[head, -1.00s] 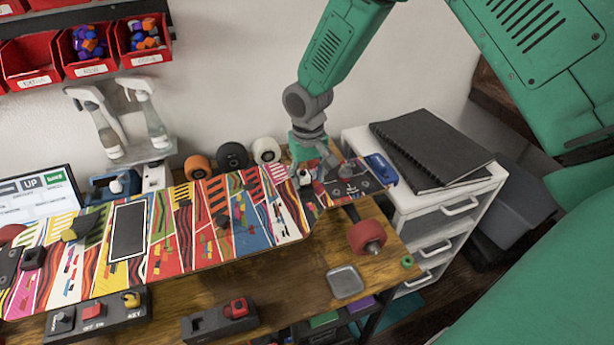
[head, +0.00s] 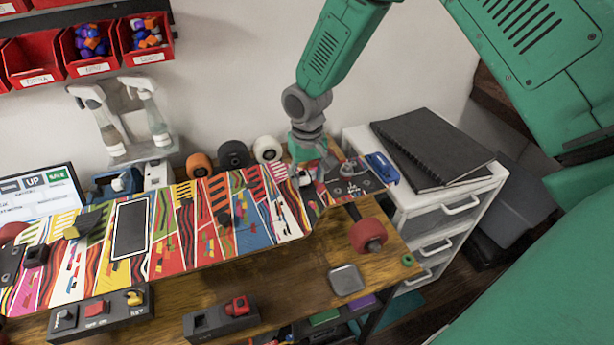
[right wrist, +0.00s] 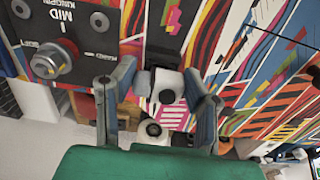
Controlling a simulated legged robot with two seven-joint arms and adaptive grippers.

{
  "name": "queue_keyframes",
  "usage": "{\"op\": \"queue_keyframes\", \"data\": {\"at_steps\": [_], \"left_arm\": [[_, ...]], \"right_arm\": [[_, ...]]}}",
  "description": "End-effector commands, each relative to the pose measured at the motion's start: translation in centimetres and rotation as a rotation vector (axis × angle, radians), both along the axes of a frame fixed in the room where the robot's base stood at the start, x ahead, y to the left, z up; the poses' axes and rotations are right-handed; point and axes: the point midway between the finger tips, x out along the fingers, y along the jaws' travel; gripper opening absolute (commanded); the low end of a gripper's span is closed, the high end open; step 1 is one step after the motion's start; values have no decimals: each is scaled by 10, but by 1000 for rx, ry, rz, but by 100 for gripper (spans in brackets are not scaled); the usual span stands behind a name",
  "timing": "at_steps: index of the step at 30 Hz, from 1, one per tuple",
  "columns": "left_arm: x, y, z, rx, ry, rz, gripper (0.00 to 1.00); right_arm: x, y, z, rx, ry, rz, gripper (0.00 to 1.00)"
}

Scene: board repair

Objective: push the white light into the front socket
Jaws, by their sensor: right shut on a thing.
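The multicoloured skateboard (head: 250,215) lies across the workbench. My right gripper (head: 312,172) is down at the board's right part. In the right wrist view, the white light (right wrist: 166,86), a small white body with a dark round face, sits between the fingertips of my right gripper (right wrist: 158,78), which is shut on it. In the head view the white light (head: 305,179) shows small beside the fingers, close to the board. The front socket cannot be made out; the gripper and light cover that area. I cannot tell whether the light is seated. My left gripper is out of view.
Orange, black and white wheels (head: 267,149) stand behind the board. A dark panel with a knob (right wrist: 47,62) is beside the gripper. A red wheel (head: 367,236) sticks out below the board. White drawers (head: 430,200) with black notebooks stand at right. Switch boxes (head: 220,320) line the front.

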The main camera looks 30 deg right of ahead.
Motion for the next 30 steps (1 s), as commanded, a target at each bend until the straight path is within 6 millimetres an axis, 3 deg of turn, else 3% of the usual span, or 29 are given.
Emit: {"op": "queue_keyframes", "data": {"at_steps": [27,28,30], "left_arm": [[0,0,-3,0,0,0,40],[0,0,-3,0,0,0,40],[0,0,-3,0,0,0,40]], "right_arm": [[0,0,-9,0,1,0,11],[0,0,-9,0,1,0,48],[0,0,-9,0,0,0,65]]}}
